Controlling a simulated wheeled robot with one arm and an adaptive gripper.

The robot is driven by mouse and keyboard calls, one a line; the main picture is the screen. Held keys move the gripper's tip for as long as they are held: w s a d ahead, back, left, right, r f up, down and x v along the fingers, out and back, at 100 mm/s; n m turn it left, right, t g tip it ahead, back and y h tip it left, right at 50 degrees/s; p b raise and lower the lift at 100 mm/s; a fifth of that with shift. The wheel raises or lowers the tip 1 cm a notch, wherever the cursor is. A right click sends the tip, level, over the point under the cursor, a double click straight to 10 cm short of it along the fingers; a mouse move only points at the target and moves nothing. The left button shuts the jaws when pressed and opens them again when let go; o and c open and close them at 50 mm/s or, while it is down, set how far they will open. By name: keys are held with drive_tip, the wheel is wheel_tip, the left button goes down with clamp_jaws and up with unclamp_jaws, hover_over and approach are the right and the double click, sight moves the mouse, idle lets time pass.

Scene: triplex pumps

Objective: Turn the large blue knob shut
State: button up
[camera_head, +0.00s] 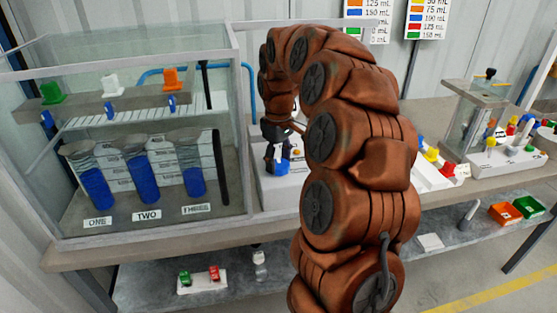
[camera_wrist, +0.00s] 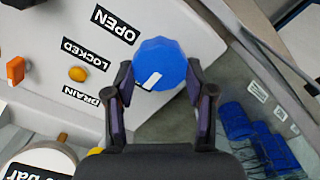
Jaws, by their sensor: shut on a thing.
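The large blue knob (camera_wrist: 160,62) is faceted and has a white mark on its face near its lower left. It sits at the edge of a white panel (camera_wrist: 100,30) with the labels OPEN, LOCKED and DRAIN. My gripper (camera_wrist: 160,84) is shut on the knob, with one dark finger on each side of it. The mark points down and to the left, away from the OPEN label. In the head view my gripper (camera_head: 278,150) is over the white unit, and a bit of the blue knob (camera_head: 282,167) shows below it.
A glass case (camera_head: 140,130) with blue-filled cylinders ONE, TWO and THREE stands close on the left. A yellow button (camera_wrist: 77,74) and an orange switch (camera_wrist: 15,70) are on the panel. A gauge (camera_wrist: 40,160) is at lower left in the wrist view.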

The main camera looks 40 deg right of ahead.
sight(279, 163)
idle(0.4)
drive_tip(key=o, duration=1.2)
drive_tip(key=shift+c, duration=0.2)
drive_tip(key=shift+r, duration=0.1)
wheel_tip(279, 163, up, 12)
drive_tip(key=shift+s, duration=0.1)
idle(0.4)
